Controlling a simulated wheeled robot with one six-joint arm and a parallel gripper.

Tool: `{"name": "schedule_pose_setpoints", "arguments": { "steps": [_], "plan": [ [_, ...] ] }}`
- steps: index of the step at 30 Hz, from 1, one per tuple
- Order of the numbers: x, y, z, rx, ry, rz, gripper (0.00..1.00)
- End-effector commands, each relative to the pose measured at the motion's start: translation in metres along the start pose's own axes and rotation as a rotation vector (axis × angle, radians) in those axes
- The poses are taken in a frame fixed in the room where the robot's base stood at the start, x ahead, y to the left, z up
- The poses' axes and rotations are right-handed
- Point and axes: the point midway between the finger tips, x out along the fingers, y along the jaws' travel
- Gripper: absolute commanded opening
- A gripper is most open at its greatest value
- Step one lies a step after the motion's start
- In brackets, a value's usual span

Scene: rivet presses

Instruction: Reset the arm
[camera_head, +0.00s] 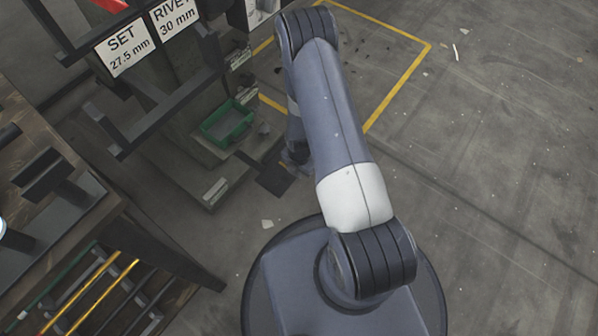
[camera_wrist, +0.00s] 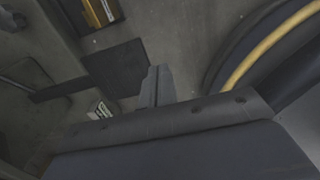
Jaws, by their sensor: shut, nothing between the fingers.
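My arm (camera_head: 340,115) reaches up and away from my round base in the head view, bent at its far joint, with its lower part dropping behind the upper link. The gripper itself is hidden there. In the wrist view my gripper (camera_wrist: 157,86) shows as two grey fingers pressed together, with nothing between them. They point over the floor, close to a dark flat plate (camera_wrist: 117,67). The fingers appear to touch nothing, though the exact gap to the plate is hard to tell.
A press stand with signs "SET 27.5 mm" (camera_head: 125,46) and "RIVET 30 mm" (camera_head: 172,14) stands at upper left. A green tray (camera_head: 227,123) sits on its base. A wooden bench (camera_head: 50,190) fills the left. The floor (camera_head: 500,190) at right is open, with yellow marking lines (camera_head: 400,85).

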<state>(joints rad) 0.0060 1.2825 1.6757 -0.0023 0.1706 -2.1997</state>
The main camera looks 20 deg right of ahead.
Motion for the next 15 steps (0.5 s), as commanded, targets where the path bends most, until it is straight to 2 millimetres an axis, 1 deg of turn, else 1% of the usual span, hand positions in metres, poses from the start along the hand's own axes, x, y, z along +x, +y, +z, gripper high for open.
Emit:
{"name": "schedule_pose_setpoints", "arguments": {
  "steps": [4,7,11,15],
  "plan": [
    [0.001,0.0,0.0,0.0,0.0,0.0,0.0],
    [0.007,0.001,0.0,0.0,0.0,0.0,0.0],
    [0.024,0.004,-0.001,-0.001,0.001,-0.001,0.0],
    [0.046,0.009,-0.001,-0.002,0.001,-0.001,0.0]
  ]
}}
